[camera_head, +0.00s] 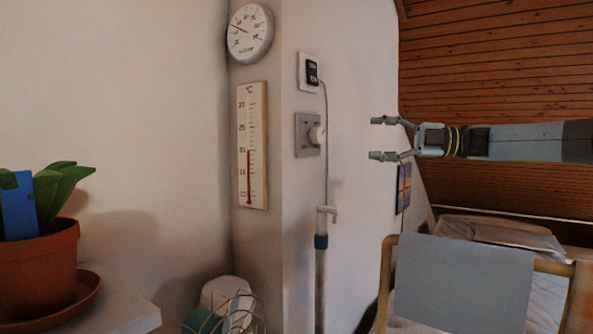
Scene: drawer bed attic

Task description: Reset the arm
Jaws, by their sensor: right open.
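My right gripper (383,138) comes in from the right edge on a level grey arm. Its two fingers point left and stand apart, with nothing between them. In the picture it lies to the right of the wall switch plate with a round knob (308,134). It appears apart from the wall. My left gripper does not show in the head view.
A potted plant (38,270) stands on a white shelf (125,312) at the left. A thermometer (252,145) and a round dial (250,33) hang on the wall. A wire basket (235,318), a pole (320,270), a cloth-draped wooden frame (462,285) and a bed (500,232) lie below.

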